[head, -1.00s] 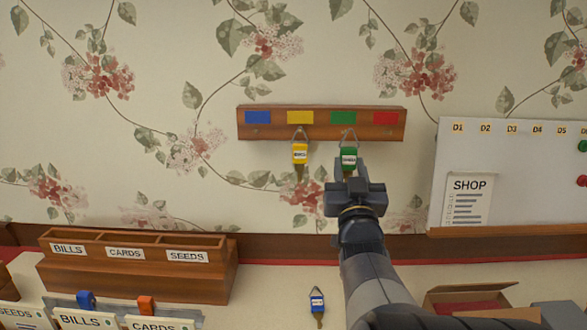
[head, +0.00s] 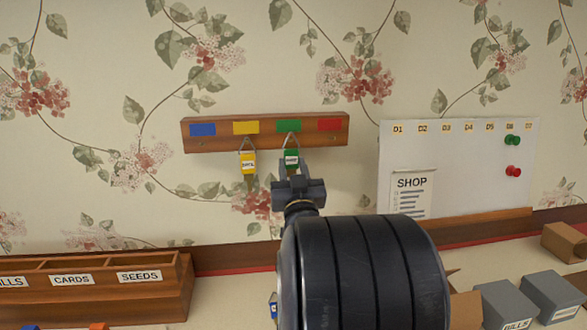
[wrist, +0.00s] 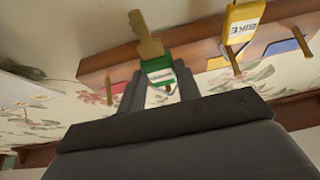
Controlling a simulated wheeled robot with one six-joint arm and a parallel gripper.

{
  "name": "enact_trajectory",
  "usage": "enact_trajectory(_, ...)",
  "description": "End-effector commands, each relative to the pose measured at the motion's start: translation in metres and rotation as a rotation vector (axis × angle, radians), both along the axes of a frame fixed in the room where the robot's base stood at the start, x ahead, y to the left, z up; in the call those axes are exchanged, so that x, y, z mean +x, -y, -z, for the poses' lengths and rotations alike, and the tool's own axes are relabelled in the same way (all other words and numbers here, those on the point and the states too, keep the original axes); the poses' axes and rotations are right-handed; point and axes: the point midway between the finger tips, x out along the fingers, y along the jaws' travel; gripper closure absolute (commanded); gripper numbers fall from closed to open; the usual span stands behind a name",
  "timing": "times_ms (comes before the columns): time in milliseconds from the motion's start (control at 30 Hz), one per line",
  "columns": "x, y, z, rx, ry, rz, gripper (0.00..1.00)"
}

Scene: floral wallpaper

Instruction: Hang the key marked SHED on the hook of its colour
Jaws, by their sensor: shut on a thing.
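A wooden hook rail (head: 265,141) on the wall has blue, yellow, green and red patches. A key with a green tag (head: 291,158) is upright under the green patch (head: 289,126). Its wire loop reaches up to the hook there; I cannot tell whether it is over the hook. My gripper (head: 292,170) is shut on the green key from below. In the wrist view the green tag (wrist: 156,66) sits between my fingers (wrist: 157,90), its lettering too small to read. A yellow key (head: 248,163) hangs under the yellow patch; its tag reads BIKE in the wrist view (wrist: 240,23).
A blue key (head: 273,305) on the worktop is mostly hidden by my arm. A wooden sorter (head: 186,285) stands lower left. A white board (head: 465,160) with a SHOP list and pins is right of the rail. Boxes stand lower right. The red-patch hook carries nothing visible.

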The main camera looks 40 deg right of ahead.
Motion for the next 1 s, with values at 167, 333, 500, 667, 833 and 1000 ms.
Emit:
enact_trajectory(167,0.01,0.006,0.0,0.002,-0.001,0.0,0.9)
enact_trajectory(333,0.015,0.009,0.009,-0.001,0.001,0.0,0.9)
enact_trajectory(500,0.018,0.011,0.011,-0.001,0.002,0.0,0.9)
enact_trajectory(667,0.019,0.012,0.011,0.0,0.0,0.0,0.9)
enact_trajectory(833,0.02,0.012,0.011,0.0,0.0,0.0,0.9)
enact_trajectory(1000,0.02,0.012,0.01,0.0,0.0,0.0,0.9)
